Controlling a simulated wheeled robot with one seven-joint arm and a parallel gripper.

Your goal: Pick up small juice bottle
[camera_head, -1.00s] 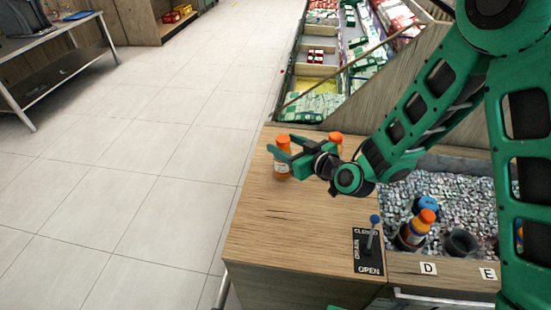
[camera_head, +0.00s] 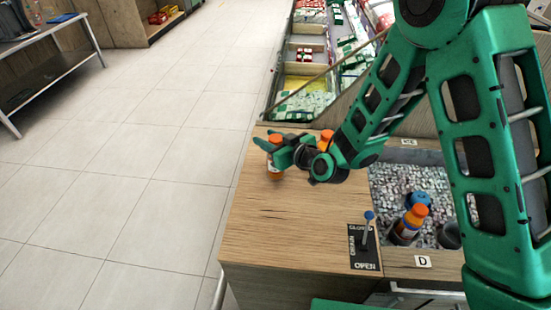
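A small juice bottle with an orange cap (camera_head: 275,139) stands on the wooden counter (camera_head: 255,215) near its left edge. My gripper (camera_head: 278,155) is at this bottle, its green fingers in front of and beside it, hiding much of its body. Whether the fingers are closed on it cannot be made out. A second orange-capped bottle (camera_head: 326,136) stands just behind and right of my gripper, partly hidden by my wrist. A larger orange-capped bottle (camera_head: 411,221) leans in the ice basin on the right.
The ice basin (camera_head: 385,195) also holds a blue-topped item (camera_head: 419,200). A drain lever (camera_head: 367,225) stands on a black plate at the counter's front. A produce display (camera_head: 305,80) lies behind. The counter's front left is clear.

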